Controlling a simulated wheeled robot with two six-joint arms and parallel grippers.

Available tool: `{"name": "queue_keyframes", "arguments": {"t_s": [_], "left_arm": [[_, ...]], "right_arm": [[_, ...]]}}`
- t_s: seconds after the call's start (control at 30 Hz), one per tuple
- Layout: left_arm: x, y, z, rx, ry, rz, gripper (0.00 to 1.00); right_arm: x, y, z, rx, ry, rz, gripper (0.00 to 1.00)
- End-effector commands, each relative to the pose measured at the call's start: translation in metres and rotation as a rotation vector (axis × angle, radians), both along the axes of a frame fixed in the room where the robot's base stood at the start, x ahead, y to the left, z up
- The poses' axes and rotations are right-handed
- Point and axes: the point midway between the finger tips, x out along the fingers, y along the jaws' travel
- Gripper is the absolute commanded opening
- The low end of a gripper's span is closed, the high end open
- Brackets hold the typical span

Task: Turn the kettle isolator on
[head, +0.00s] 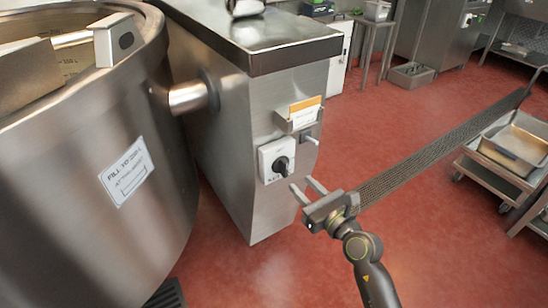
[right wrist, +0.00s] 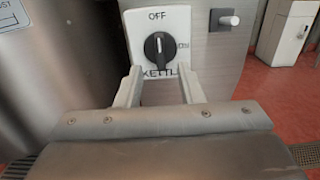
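The kettle isolator (head: 277,160) is a white plate with a black rotary knob on the end face of the steel cabinet beside the kettle. In the right wrist view the isolator knob (right wrist: 158,47) stands upright, its white mark pointing up to OFF; ON is printed at its right and KETTLE below. My right gripper (head: 304,190) is open and empty, just in front of and slightly below the knob. Its two fingers (right wrist: 158,84) are spread below the knob, one to each side, and do not appear to touch it. My left gripper is not in view.
The large steel kettle (head: 100,200) stands left of the cabinet (head: 220,130). A small lever or peg (head: 311,140) and a label holder (head: 305,112) sit beside the isolator. A trolley with a tray (head: 515,145) is at right. Red floor (head: 430,230) is clear between.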

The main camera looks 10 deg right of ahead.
Motion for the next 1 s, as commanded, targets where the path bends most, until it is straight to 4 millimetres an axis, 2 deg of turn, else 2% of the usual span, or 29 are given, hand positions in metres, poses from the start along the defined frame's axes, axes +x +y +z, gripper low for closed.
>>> {"name": "queue_keyframes", "arguments": {"t_s": [0.53,0.73,1.0], "left_arm": [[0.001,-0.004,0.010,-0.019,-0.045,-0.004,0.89],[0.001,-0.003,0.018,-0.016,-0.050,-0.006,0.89],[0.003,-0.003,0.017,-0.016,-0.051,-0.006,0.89]], "right_arm": [[0.063,0.024,0.000,0.001,-0.002,0.001,0.35],[0.062,0.023,0.001,0.001,0.000,0.000,0.35],[0.063,0.024,0.000,0.001,-0.001,0.000,0.33]]}}
